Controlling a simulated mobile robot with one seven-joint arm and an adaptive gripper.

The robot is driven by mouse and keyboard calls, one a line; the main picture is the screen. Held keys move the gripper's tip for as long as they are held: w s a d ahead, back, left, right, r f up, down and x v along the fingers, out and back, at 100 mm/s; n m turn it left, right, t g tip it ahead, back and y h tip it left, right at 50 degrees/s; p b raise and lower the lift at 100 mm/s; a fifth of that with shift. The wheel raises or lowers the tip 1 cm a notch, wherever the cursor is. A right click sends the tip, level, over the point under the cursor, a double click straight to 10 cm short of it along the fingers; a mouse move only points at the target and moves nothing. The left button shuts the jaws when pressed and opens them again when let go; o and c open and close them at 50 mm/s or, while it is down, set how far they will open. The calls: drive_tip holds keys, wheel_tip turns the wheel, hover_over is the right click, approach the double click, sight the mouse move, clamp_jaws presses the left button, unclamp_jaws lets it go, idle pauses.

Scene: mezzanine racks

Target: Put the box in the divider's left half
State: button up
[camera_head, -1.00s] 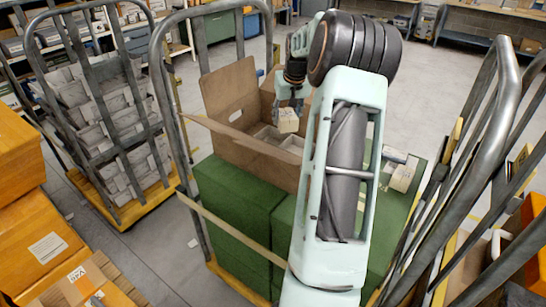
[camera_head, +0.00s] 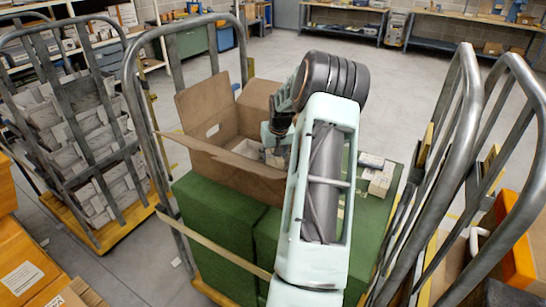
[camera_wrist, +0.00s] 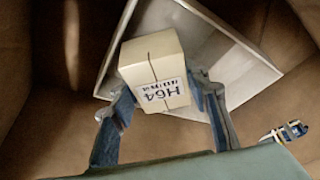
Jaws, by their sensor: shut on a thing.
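The box (camera_wrist: 152,55) is a small cream carton with a printed white label, in the middle of the wrist view. My gripper (camera_wrist: 163,92) is shut on it, with a blue finger on either side. Behind the box is the divider (camera_wrist: 235,68), a pale grey-white tray with thin raised walls, tilted in the picture. The box covers part of it, and I cannot tell whether they touch. In the head view the divider (camera_head: 247,148) shows only partly inside a brown open carton (camera_head: 225,165). My arm and the carton wall hide the rest, and the box cannot be made out there.
The carton stands on green blocks (camera_head: 222,215) on a cage trolley with grey tube rails (camera_head: 130,85). Several small boxes (camera_head: 375,172) lie on the green top to the right. More rails (camera_head: 455,130) rise at the right. A small blue-and-white thing (camera_wrist: 290,131) lies in the carton.

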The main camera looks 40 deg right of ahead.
drive_tip(key=shift+f+b, duration=0.5)
drive_tip(key=shift+f, duration=0.05)
drive_tip(key=o, duration=1.3)
drive_tip(key=v, duration=1.3)
drive_tip(key=shift+r, duration=0.15)
drive_tip(key=shift+w, duration=0.1)
